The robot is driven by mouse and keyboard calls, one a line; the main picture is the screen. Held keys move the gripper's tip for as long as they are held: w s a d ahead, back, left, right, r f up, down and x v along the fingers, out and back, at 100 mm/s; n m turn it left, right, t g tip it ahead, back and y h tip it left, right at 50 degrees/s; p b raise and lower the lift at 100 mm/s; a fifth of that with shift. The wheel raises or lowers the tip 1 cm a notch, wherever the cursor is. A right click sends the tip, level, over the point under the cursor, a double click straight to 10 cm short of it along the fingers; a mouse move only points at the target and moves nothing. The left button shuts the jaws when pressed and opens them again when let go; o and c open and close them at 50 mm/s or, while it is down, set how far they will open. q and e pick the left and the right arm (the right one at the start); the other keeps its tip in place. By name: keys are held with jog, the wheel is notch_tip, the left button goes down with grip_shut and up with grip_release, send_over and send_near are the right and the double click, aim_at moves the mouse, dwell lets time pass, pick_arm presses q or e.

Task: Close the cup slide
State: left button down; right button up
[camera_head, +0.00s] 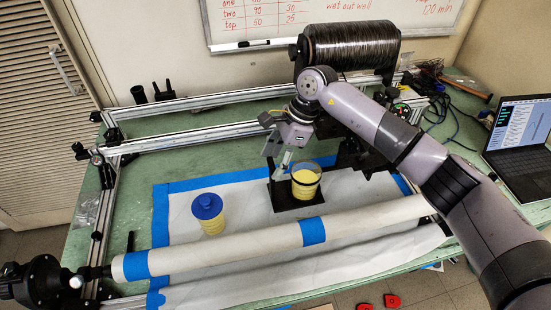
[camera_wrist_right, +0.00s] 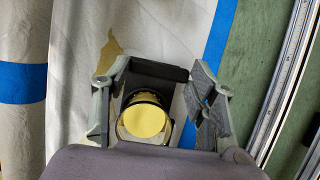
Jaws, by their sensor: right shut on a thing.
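The cup slide (camera_head: 287,201) is a black plate with an upright black part, on the white sheet at the middle of the table. A clear cup with yellow content (camera_head: 306,181) stands upright on it; from above it shows as a yellow disc in the right wrist view (camera_wrist_right: 145,120). My right gripper (camera_head: 279,158) reaches down at the slide, just behind and left of the cup. In the right wrist view its fingers (camera_wrist_right: 158,72) stand wide apart, with the slide's black part (camera_wrist_right: 153,72) between them. The exact contact is hard to see. My left gripper is out of view.
A yellow jar with a blue lid (camera_head: 208,213) stands left of the slide. A long white roller (camera_head: 260,242) with blue tape crosses in front. A black tow spool (camera_head: 350,45) is behind, beside aluminium rails (camera_head: 200,137). A laptop (camera_head: 520,130) stands at the right.

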jog(key=w+d+b, duration=0.2)
jog(key=d+b, duration=0.2)
jog(key=d, duration=0.5)
jog(key=shift+d, duration=0.2)
jog(key=shift+r, duration=0.1)
jog(key=o, duration=1.7)
jog(key=v, duration=1.2)
jog(key=shift+s, duration=0.1)
jog(key=shift+c, duration=0.5)
